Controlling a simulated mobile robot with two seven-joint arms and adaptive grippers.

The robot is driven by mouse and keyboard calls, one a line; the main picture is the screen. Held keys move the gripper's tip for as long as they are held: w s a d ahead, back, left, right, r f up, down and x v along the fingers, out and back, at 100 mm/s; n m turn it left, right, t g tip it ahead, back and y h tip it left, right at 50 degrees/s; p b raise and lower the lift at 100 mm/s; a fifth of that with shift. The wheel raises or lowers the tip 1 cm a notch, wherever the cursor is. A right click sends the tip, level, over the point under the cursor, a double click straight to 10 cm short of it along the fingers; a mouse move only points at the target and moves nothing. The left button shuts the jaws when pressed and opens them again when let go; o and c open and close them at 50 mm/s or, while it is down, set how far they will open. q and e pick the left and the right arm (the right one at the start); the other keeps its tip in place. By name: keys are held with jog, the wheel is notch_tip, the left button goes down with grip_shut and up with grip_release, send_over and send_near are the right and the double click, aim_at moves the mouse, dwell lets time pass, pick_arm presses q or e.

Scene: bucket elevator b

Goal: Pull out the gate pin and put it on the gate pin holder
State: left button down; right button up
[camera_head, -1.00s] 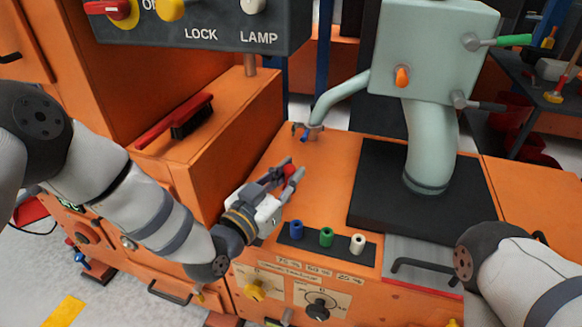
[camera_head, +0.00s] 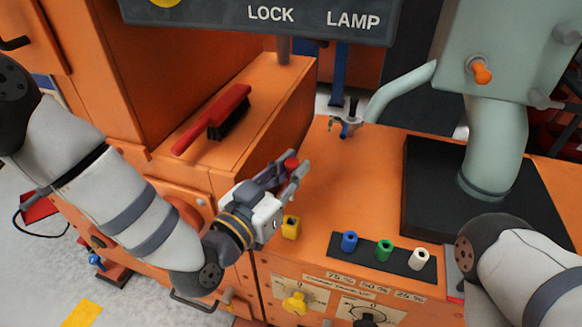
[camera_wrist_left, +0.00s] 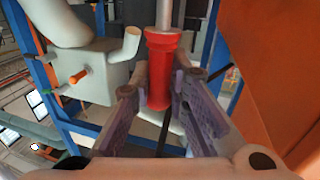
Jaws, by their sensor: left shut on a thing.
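My left gripper (camera_head: 289,175) is shut on a red-headed pin (camera_head: 291,164), which I take to be the gate pin. In the left wrist view its red flanged grip (camera_wrist_left: 162,70) sits between the finger pads, with a grey rod (camera_wrist_left: 164,14) running out of the top of the picture. The gripper holds it above the orange housing, clear of the surface. A small yellow socket (camera_head: 291,228) stands just below the gripper, beside a black strip (camera_head: 366,252) with blue, green and white sockets. I cannot tell which is the holder. My right gripper is out of view.
A red brush (camera_head: 213,118) lies on the orange ledge at left. A pale green machine (camera_head: 500,65) with a pipe stands on a black plate (camera_head: 424,200) at right. A small clamp-like fitting (camera_head: 350,124) is at the back. Bare orange top lies between them.

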aim_at(291, 200)
pick_arm(q)
jog(key=shift+r, duration=0.1)
jog(key=shift+f+b, duration=1.6)
jog(key=shift+f, duration=1.45)
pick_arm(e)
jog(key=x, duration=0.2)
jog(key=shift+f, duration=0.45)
pick_arm(q)
jog(key=shift+r+p, duration=0.1)
jog(key=shift+p, duration=0.5)
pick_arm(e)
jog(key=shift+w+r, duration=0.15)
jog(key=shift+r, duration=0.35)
pick_arm(q)
jog(key=shift+f, duration=0.2)
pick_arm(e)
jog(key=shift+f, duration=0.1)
pick_arm(q)
jog(key=shift+f+b, duration=0.3)
jog(key=shift+b, duration=0.05)
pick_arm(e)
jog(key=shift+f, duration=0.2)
